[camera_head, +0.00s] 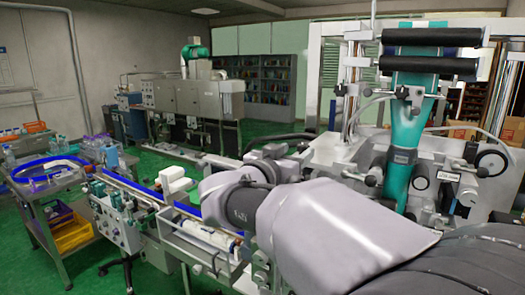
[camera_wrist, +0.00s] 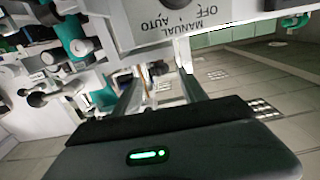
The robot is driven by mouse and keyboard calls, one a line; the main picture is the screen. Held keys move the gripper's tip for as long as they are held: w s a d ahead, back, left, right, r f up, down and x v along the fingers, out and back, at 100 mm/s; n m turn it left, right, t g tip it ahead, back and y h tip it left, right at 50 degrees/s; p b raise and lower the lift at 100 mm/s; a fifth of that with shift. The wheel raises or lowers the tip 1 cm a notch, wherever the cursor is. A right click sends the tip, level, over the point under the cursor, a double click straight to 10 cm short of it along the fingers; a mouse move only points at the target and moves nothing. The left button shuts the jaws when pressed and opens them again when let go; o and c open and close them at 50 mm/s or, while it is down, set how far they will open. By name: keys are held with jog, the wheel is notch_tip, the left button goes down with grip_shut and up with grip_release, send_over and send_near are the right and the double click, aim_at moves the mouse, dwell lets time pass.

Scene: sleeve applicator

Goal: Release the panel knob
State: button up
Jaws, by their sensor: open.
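In the wrist view, a white panel (camera_wrist: 225,14) carries the words MANUAL, OFF and AUTO. A dark knob (camera_wrist: 178,4) shows at the top edge beside the lettering, mostly cut off by the frame. My gripper (camera_wrist: 160,62) is open, with its two fingers apart below the lettering. Nothing shows between the fingertips, and I see no contact with the knob. In the head view my arm's pale links reach toward the machine in the middle. The fingers and their relation to the knob cannot be made out there.
A large machine with a teal column (camera_head: 405,130) and black rollers (camera_head: 430,37) stands at right. A blue-edged conveyor (camera_head: 130,190) runs from the left. A cart (camera_head: 60,235) with bottles and bins stands at far left. Green floor is open at the back.

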aim_at(301, 148)
jog(key=shift+x, duration=2)
grip_shut()
